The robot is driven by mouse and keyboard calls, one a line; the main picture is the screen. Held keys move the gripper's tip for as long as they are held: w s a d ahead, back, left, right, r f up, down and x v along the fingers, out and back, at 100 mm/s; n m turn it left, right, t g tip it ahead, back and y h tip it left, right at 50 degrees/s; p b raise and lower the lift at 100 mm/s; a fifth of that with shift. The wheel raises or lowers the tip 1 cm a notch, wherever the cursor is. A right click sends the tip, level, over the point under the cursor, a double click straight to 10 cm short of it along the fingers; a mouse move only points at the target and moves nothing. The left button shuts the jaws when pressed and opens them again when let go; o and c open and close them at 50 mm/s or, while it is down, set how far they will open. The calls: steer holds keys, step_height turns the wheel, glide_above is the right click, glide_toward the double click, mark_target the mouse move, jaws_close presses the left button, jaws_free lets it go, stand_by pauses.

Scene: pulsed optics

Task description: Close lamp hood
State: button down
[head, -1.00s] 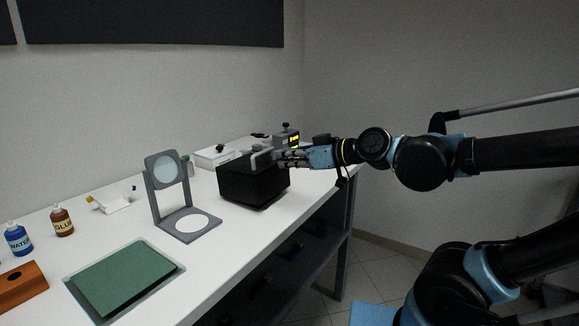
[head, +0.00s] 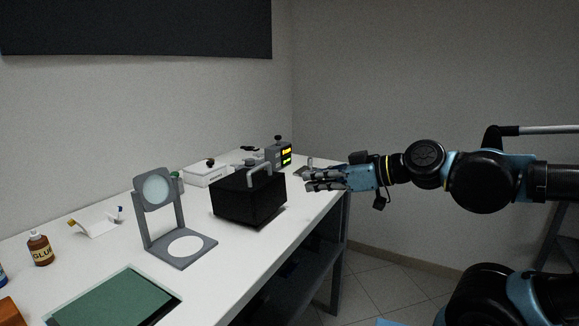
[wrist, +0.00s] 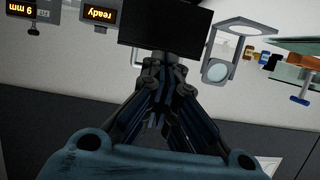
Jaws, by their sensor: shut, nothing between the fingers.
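The lamp hood (head: 248,202) is a black box with a grey handle (head: 260,170) on top, standing on the white bench. Its lower edge looks down at the bench top; what is inside is hidden. In the wrist view the hood (wrist: 165,24) is a dark block beyond the fingers. My gripper (head: 308,181) is to the right of the hood with a gap between them, off the handle. Its fingers are shut and empty; they also show in the wrist view (wrist: 162,62).
A grey stand with a round screen (head: 155,189) is left of the hood. Behind are a white box (head: 206,176) and a lit display unit (head: 284,156); the wrist view shows a "ready" display (wrist: 100,14). A green mat (head: 115,300) lies in front. The floor right of the bench is clear.

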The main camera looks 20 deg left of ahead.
steer(key=w+a+r+g+h, duration=0.1)
steer(key=w+a+r+h, duration=0.1)
steer(key=a+r+h, duration=1.4)
steer(key=y, duration=0.3)
glide_above(255, 179)
steer(key=a, duration=0.1)
steer(key=f, duration=1)
steer(key=shift+w+a+f, duration=0.1)
steer(key=shift+w+f, duration=0.05)
steer(key=shift+w, duration=0.05)
steer(key=shift+d+f, duration=0.45)
steer(key=shift+f, duration=0.1)
